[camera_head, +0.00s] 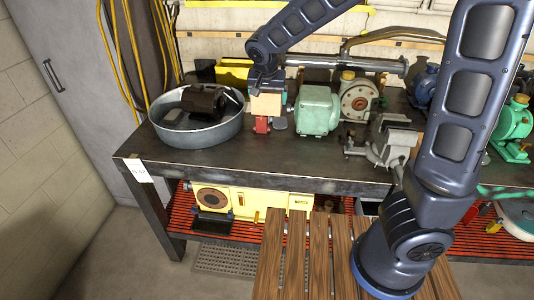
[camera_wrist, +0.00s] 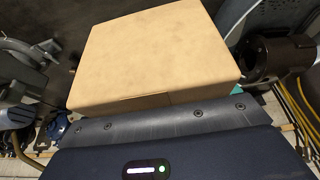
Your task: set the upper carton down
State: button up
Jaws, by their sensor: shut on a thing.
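A tan carton (camera_head: 265,105) hangs below my gripper (camera_head: 266,84), over the workbench (camera_head: 270,157). My gripper is shut on it from above. In the wrist view the carton (camera_wrist: 150,55) fills the upper middle, close against the dark gripper body; the fingertips are hidden there. In the head view a small red object (camera_head: 262,125) shows right under the carton's lower edge. I cannot tell whether the carton touches it. No second carton can be made out.
A round metal tub (camera_head: 197,131) with a dark motor (camera_head: 204,102) stands left of the carton. A pale green motor (camera_head: 317,110) stands close on the right, with a cream pump (camera_head: 358,98) and a grey vise (camera_head: 388,140) beyond. The bench's front strip is clear.

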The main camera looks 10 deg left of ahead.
notch_tip(320, 180, down, 20)
jog(key=shift+s+a+r, duration=0.1)
jog(key=shift+s+a, duration=0.05)
dwell(0.7)
jog(key=o, duration=1)
jog(key=v, duration=1.2)
